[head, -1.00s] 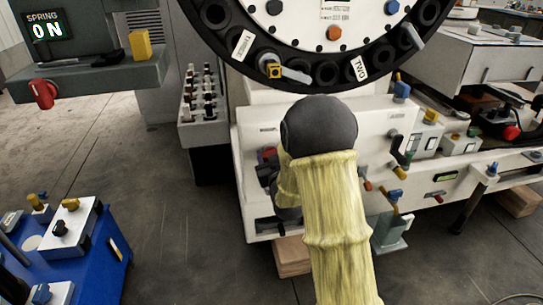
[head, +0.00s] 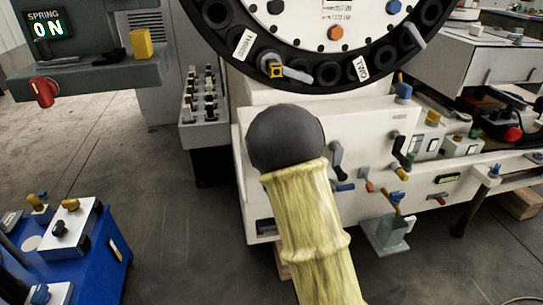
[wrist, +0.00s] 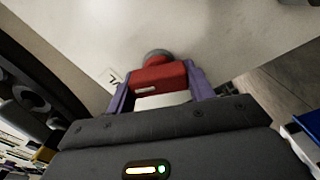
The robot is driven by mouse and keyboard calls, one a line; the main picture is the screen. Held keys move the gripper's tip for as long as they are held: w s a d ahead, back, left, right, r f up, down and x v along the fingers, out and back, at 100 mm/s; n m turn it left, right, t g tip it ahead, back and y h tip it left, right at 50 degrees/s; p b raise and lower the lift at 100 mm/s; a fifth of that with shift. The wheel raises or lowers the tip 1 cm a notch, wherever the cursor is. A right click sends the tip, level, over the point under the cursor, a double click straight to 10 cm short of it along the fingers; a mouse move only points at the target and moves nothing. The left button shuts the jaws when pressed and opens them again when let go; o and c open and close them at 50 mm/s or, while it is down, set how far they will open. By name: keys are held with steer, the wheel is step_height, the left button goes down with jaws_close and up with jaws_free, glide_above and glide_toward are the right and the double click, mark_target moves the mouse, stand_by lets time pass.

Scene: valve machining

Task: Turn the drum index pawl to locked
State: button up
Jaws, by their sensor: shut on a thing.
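In the wrist view a red block-shaped handle (wrist: 160,76) with a grey round part behind it stands out from a pale panel. I take it for the drum index pawl, though no readable name shows on it. The two purple fingers of my gripper (wrist: 160,88) are shut on its sides. A small label with a dark mark (wrist: 112,78) is on the panel just left of the handle. In the head view my arm hides the gripper and the handle. The black-rimmed drum (head: 300,74) with sockets and tags is above my arm.
The white machine front (head: 370,125) carries several small levers right of my arm. A control box with a red knob (head: 43,92) and a "SPRING ON" display (head: 45,26) is at upper left. A blue cart (head: 100,262) stands at lower left. Open floor lies between cart and machine.

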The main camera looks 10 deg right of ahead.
steer(key=shift+a+f+n+p, duration=0.15)
steer(key=shift+n+p, duration=0.2)
steer(key=shift+n, duration=1.95)
steer(key=o, duration=1)
steer(key=shift+s, duration=0.15)
steer(key=s+p, duration=0.1)
steer(key=s, duration=0.2)
steer(key=s+p, duration=0.4)
steer(key=s, duration=0.1)
steer(key=shift+s+r, duration=0.25)
steer(key=shift+s, duration=0.1)
